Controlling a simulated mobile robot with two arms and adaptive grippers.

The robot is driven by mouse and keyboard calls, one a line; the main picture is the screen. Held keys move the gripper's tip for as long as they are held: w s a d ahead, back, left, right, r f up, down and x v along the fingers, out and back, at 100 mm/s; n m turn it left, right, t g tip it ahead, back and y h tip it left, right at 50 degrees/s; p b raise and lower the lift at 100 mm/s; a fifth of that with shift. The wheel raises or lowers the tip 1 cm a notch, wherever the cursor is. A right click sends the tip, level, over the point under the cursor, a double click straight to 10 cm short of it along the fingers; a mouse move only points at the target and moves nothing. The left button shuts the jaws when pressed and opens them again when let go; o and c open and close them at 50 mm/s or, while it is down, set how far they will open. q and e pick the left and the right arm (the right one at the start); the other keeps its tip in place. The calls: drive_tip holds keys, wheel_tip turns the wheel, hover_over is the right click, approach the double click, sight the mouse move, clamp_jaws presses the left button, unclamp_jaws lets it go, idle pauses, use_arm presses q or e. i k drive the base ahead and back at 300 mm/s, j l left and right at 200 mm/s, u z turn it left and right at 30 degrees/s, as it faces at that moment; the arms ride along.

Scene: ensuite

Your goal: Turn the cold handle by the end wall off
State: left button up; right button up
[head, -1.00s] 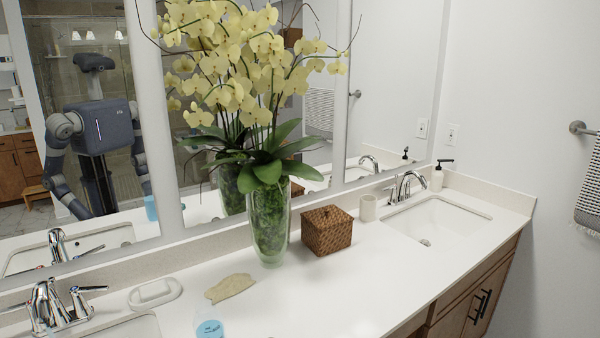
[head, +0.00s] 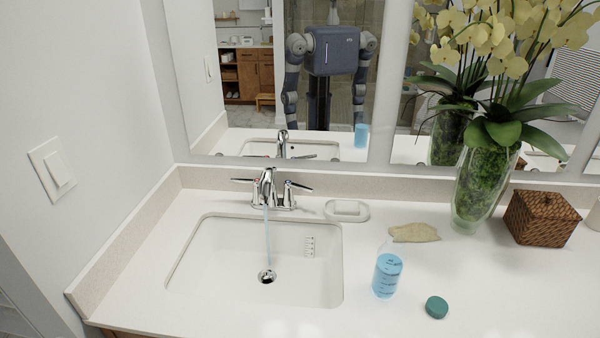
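A chrome faucet (head: 267,190) stands behind the white sink (head: 215,262) near the left wall. It has a left lever handle (head: 243,180) and a right lever handle (head: 298,186). Both levers point outward from the spout. A thin bluish stream of water (head: 267,238) falls from the spout to the drain (head: 267,276). The colour marks on the handles are too small to tell for sure which is cold. Neither gripper shows directly; in the mirror my arms hang down and the grippers are hidden.
Right of the sink are a soap dish (head: 347,210), a bottle of blue liquid (head: 387,274), a green cap (head: 437,307), a tan cloth-like piece (head: 414,233), a flower vase (head: 479,188) and a wicker box (head: 541,217). The left wall (head: 85,90) bounds the counter.

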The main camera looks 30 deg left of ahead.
sight(288, 184)
drive_tip(key=u, duration=1.2)
